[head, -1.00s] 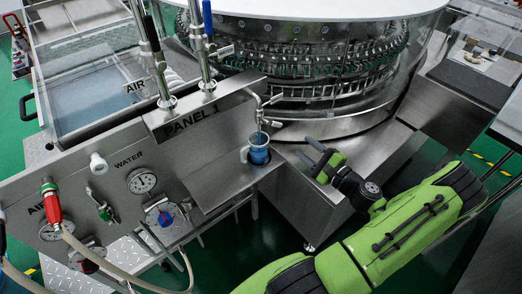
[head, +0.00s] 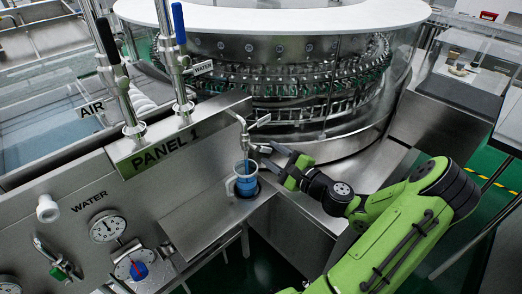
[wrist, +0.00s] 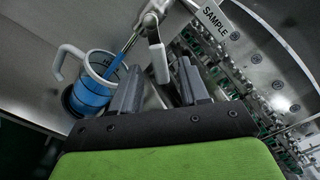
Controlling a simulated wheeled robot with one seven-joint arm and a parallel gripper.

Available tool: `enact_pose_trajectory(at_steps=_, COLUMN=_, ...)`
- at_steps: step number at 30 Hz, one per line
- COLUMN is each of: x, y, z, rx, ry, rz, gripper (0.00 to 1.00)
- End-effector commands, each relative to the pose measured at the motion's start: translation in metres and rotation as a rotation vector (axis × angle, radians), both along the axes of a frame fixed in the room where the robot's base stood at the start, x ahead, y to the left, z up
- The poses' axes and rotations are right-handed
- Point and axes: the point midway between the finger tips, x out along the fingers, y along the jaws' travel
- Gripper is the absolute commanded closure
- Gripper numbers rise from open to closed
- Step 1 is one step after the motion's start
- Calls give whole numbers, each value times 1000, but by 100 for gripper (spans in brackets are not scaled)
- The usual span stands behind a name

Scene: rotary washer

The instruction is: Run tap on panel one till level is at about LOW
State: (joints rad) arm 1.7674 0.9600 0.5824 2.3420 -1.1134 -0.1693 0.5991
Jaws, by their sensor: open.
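The panel with the PANEL 1 sign (head: 165,151) carries a metal tap (head: 244,132) with a side handle (head: 262,121). A clear jug (head: 246,181) with a white handle stands upright under the spout, with blue liquid in its lower part. In the wrist view, a blue stream appears to run from the spout into the jug (wrist: 94,90). Some dark lettering shows near its rim, but I cannot read the level marks. My gripper (head: 277,159) is open and empty, just right of the jug and below the tap. In the wrist view, a pale lever (wrist: 159,62) shows beyond and between my fingertips (wrist: 160,75).
The round washer (head: 290,65) stands behind the tap. A steel ledge (head: 205,215) extends left of the jug. A WATER gauge (head: 107,226) and a blue-knobbed valve (head: 138,269) are at lower left. A SAMPLE label (wrist: 214,20) shows in the wrist view.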

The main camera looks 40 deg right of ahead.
Motion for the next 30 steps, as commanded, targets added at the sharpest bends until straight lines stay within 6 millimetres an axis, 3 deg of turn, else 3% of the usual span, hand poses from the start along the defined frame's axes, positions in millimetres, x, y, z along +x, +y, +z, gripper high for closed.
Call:
enact_pose_trajectory(at_steps=3, x=28, y=2, z=-1, rx=-4, ry=-2, rz=4, gripper=55)
enact_pose_trajectory(at_steps=7, x=46, y=2, z=-1, rx=-1, ry=0, rz=2, gripper=55)
enact_pose_trajectory(at_steps=17, x=53, y=1, z=0, rx=1, ry=-1, rz=-1, gripper=55)
enact_pose_trajectory(at_steps=25, x=52, y=1, z=0, rx=1, ry=-1, rz=-1, gripper=97)
enact_pose_trajectory(at_steps=30, x=52, y=1, z=0, rx=1, ry=-1, rz=-1, gripper=100)
